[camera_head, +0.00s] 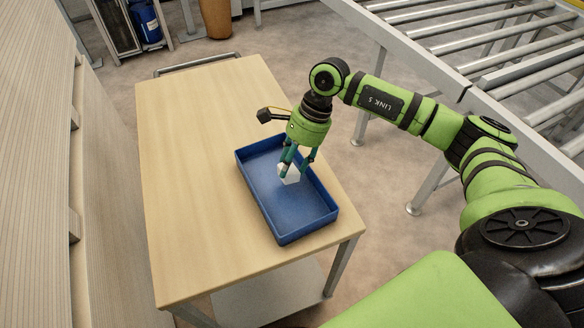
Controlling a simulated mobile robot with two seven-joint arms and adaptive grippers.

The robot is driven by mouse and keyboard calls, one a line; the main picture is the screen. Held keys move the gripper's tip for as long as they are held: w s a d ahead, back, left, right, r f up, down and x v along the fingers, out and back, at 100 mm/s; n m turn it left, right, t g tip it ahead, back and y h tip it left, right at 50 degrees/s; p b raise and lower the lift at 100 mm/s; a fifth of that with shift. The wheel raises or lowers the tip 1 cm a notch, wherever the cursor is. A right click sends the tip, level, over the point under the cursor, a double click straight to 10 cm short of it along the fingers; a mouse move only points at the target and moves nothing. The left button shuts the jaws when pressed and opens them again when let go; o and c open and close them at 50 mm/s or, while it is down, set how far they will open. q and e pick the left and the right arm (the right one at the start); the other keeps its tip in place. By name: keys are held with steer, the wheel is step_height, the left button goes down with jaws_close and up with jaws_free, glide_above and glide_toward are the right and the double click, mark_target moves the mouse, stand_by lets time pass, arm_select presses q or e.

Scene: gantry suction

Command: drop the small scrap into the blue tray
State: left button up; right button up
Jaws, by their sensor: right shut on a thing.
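The blue tray (288,217) lies on the right part of the wooden table. My right gripper (291,172) points down over the upper part of the tray. It is shut on a small white scrap (291,177). The scrap appears over the tray's inside; I cannot tell whether it touches the tray floor. The fingers hide part of the scrap. My left gripper is not in view.
The wooden table (194,175) is bare to the left of the tray. A roller conveyor (470,45) stands at the upper right, behind my right arm. A panelled wall or cabinet (50,180) runs along the left. A brown bin (215,18) stands at the top.

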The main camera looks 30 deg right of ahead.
mark_target(294, 170)
step_height(294, 170, down, 3)
steer(key=shift+f+p, duration=0.2)
steer(key=shift+p, duration=0.45)
steer(key=shift+f, duration=0.35)
steer(key=o, duration=0.9)
steer(key=shift+r, duration=0.2)
steer(key=shift+d+r+b, duration=0.25)
steer(key=shift+r+b, duration=0.05)
steer(key=b+v, duration=0.3)
steer(key=v, duration=0.8)
steer(key=shift+r, duration=0.1)
